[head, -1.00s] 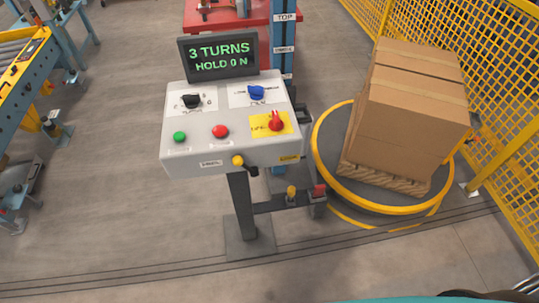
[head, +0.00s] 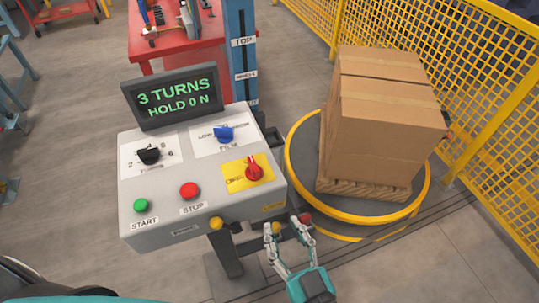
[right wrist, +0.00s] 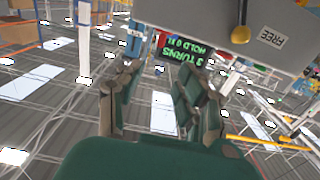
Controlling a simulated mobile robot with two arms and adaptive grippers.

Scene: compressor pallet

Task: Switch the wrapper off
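The wrapper's control box (head: 190,225) stands on a post in the middle of the head view. Its display (head: 176,97) reads "3 TURNS HOLD 0 N". A red rotary switch (head: 253,170) sits on a yellow plate at the panel's right. There are also a green START button (head: 141,205), a red STOP button (head: 189,190), a black knob (head: 149,154) and a blue knob (head: 224,133). My right gripper (head: 288,229) is open and empty, in front of and below the box's right corner. In the right wrist view its fingers (right wrist: 160,95) are spread. My left gripper is not visible.
A stack of cartons (head: 386,115) on a wooden pallet stands on the yellow-rimmed turntable (head: 365,216) at right. Yellow mesh fencing (head: 480,110) runs behind it. A blue mast (head: 240,50) and a red table (head: 178,57) stand behind the box.

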